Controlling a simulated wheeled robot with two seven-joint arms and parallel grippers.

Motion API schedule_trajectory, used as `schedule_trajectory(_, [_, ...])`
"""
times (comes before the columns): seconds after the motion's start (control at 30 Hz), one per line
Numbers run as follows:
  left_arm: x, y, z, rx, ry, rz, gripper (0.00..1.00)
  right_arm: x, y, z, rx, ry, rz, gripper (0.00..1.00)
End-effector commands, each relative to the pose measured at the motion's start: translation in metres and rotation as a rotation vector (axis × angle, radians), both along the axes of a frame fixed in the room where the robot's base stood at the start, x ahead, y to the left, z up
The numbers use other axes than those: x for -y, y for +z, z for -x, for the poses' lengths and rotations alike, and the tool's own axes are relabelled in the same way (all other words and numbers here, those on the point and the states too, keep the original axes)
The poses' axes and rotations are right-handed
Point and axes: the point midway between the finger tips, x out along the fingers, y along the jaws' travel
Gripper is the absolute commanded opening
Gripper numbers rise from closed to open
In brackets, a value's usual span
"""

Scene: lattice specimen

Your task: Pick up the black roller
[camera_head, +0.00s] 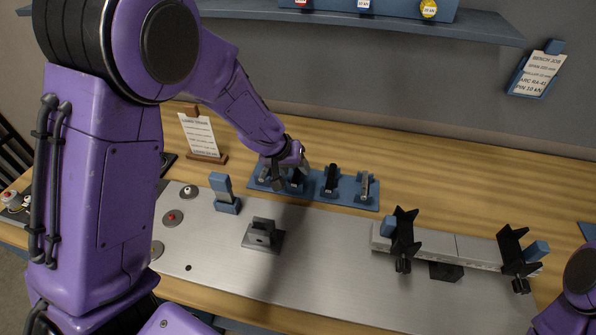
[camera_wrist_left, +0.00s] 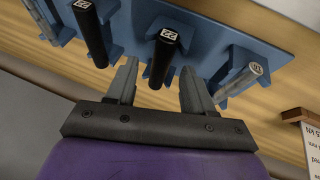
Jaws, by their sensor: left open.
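My right gripper is out of view.
Grey rollers (camera_head: 364,186) (camera_wrist_left: 240,78) stand at the rack's ends. A metal plate (camera_head: 330,262) in front bears a dark block (camera_head: 263,234), a blue post (camera_head: 224,190) and a grey beam with black clamps (camera_head: 403,238). A card (camera_head: 200,134) stands left; a blue shelf (camera_head: 440,25) hangs above.

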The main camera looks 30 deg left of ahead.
Motion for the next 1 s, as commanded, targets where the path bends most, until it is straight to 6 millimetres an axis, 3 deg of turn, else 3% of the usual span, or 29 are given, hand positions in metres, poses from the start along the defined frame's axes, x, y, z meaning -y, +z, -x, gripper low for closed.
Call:
schedule_trajectory(0.1, [0.001, -0.01, -0.005, 0.0, 0.001, 0.0, 0.52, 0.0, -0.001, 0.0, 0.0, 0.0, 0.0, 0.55])
schedule_trajectory(0.3, [0.001, -0.01, -0.005, 0.001, 0.001, 0.0, 0.52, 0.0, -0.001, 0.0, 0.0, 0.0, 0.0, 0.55])
schedule_trajectory(0.47, [0.001, -0.01, -0.005, 0.001, 0.001, 0.0, 0.0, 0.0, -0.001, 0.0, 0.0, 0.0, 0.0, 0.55])
schedule_trajectory(0.8, [0.001, -0.008, -0.005, 0.002, 0.0, 0.0, 0.0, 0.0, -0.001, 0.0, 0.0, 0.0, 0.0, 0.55])
schedule_trajectory(1.0, [0.001, 0.018, -0.006, 0.005, -0.002, -0.003, 0.0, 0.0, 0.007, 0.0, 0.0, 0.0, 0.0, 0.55])
